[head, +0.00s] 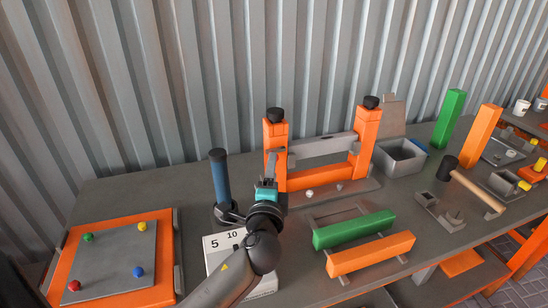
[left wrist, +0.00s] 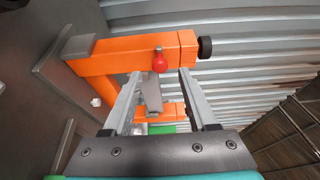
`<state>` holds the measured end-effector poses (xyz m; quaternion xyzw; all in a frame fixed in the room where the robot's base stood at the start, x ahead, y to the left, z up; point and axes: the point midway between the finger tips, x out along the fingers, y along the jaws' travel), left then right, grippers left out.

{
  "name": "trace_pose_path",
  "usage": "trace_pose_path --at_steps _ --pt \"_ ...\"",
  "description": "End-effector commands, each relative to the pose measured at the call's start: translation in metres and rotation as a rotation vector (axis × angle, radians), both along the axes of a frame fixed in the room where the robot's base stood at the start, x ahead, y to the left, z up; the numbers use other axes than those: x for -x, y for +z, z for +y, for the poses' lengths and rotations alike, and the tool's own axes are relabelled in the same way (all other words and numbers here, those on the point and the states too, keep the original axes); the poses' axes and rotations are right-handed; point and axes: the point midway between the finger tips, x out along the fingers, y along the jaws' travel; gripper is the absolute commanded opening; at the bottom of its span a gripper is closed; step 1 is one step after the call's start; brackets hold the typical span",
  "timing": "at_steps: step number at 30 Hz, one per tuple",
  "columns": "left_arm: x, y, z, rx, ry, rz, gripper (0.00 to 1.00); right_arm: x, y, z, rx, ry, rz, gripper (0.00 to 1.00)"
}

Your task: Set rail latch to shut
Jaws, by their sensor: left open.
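An orange post frame (head: 365,140) with black knobs on top stands at the back of the bench, a grey rail (head: 325,146) across it. In the left wrist view, a red ball knob (left wrist: 159,60) sits against an orange post (left wrist: 120,54), with a grey lever-like piece (left wrist: 152,95) just below it in the picture. I cannot tell whether this is the latch or how it is set. My left gripper (head: 274,162) is at the left post; it also shows in the left wrist view (left wrist: 159,74), open, its fingertips on either side of the knob. Contact is unclear. My right gripper is out of view.
A blue-handled upright tool (head: 220,177) stands left of my arm. Green (head: 353,229) and orange (head: 370,252) bars lie in front of the frame. A grey bin (head: 400,158) and a mallet (head: 478,190) are to the right. A corrugated wall closes off the back.

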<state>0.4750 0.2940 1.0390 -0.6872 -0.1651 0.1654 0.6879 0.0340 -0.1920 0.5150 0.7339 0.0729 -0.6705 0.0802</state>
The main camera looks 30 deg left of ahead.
Motion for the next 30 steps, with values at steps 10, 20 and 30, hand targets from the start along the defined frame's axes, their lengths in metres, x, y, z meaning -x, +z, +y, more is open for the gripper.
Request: trace_pose_path --at_steps 10,20,30 --pt "-0.042 0.000 0.022 0.000 0.000 -0.001 0.58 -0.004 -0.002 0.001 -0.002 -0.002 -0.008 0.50" --pt "-0.049 0.000 0.025 0.001 -0.001 0.000 0.58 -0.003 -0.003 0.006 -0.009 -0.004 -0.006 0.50" --pt "-0.049 0.000 0.025 0.001 0.000 0.000 0.31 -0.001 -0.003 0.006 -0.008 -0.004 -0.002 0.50"
